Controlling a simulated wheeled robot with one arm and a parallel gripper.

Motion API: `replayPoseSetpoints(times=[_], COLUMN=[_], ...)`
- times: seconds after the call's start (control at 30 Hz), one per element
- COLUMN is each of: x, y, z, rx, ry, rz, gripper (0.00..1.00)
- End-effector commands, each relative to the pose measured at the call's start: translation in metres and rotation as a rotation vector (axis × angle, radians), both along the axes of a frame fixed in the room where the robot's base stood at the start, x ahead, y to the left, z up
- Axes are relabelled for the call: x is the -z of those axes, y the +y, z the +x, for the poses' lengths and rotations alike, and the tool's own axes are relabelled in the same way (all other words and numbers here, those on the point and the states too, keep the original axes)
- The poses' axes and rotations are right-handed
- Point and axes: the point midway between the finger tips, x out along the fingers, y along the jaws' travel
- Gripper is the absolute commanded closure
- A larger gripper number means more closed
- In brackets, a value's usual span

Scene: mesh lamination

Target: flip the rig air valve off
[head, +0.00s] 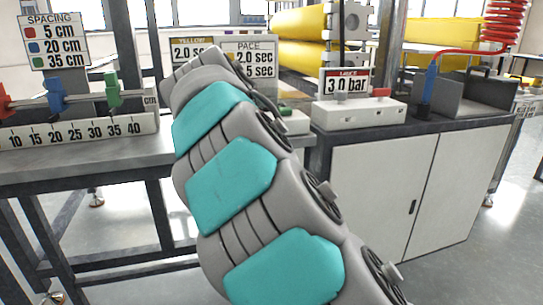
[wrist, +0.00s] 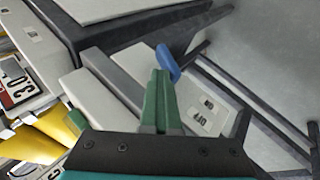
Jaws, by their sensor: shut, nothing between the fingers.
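The rig air valve appears in the wrist view as a pale panel (wrist: 217,121) with an OFF label (wrist: 199,119) and a second small label, beside a blue lever (wrist: 168,63). My gripper (wrist: 160,75) has green fingers shut together, with nothing between them. Their tips are right by the blue lever; I cannot tell whether they touch. The fingers cover part of the panel. In the head view my own arm hides most of my gripper and the valve; only the end of a low white box (head: 295,123) shows past the arm.
A white box with a red knob (head: 381,92) and a 3.0 bar sign (head: 345,84) stands on a white cabinet (head: 375,190). A blue air fitting (head: 430,85) with a red coiled hose is to its right. A spacing ruler (head: 75,132) is on the left table.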

Motion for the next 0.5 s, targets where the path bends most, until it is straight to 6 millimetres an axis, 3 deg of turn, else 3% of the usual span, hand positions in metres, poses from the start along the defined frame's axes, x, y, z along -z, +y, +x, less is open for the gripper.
replayPoseSetpoints(times=[0.3, 0.5], x=[0.007, 0.011], y=[0.012, 0.015], z=[-0.004, -0.004], rx=[-0.001, 0.000], ry=[-0.071, -0.082], rz=[-0.247, -0.286], gripper=[1.00, 1.00])
